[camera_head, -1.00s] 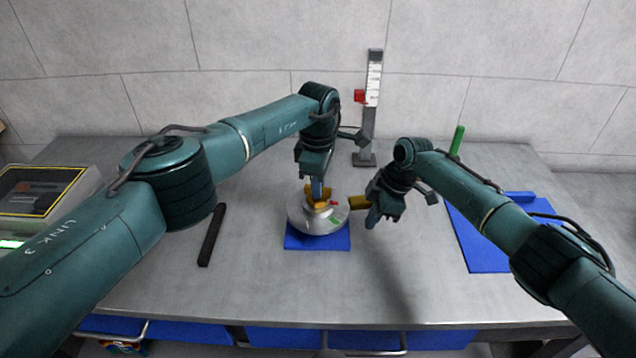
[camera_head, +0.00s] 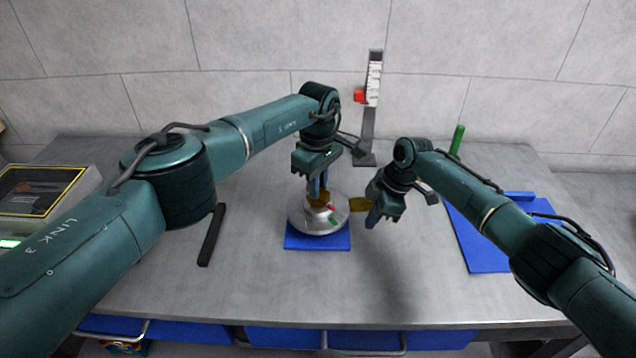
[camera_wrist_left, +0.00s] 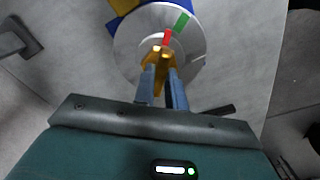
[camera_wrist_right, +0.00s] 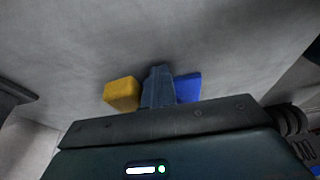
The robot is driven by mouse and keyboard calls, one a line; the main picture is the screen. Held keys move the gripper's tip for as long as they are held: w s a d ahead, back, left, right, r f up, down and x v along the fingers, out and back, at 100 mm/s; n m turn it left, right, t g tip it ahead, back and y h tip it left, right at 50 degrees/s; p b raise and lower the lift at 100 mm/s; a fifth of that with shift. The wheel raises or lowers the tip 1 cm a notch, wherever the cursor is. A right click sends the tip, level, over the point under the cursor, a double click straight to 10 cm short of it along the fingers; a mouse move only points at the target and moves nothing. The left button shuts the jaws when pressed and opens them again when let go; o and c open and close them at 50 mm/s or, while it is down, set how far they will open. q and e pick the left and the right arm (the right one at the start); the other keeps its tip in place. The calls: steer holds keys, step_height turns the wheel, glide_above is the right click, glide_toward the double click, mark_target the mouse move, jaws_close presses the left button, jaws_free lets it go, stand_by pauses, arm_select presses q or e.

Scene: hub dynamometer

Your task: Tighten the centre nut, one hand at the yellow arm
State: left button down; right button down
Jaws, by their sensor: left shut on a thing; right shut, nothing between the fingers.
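The round silver hub (camera_head: 306,219) sits on a blue mat (camera_head: 318,242) at the middle of the table, with red and green marks on its top. It also shows in the left wrist view (camera_wrist_left: 132,50). My left gripper (camera_head: 319,190) points down over it and is shut on the gold centre nut (camera_wrist_left: 157,60). The yellow arm (camera_head: 358,204) sticks out to the right of the hub; its end also shows in the right wrist view (camera_wrist_right: 121,94). My right gripper (camera_head: 375,217) is shut and empty, right beside that yellow end. I cannot tell whether they touch.
A black bar (camera_head: 211,235) lies left of the hub. A post with a scale and red slider (camera_head: 371,105) stands behind. A blue mat (camera_head: 477,245) and an upright green rod (camera_head: 457,140) are at the right. The table front is clear.

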arm_select(q)
steer(key=shift+m, duration=1.4)
steer(key=c, duration=1.4)
jaws_free()
steer(key=shift+c, duration=0.2)
steer(key=shift+r, duration=0.15)
step_height(320, 180, up, 12)
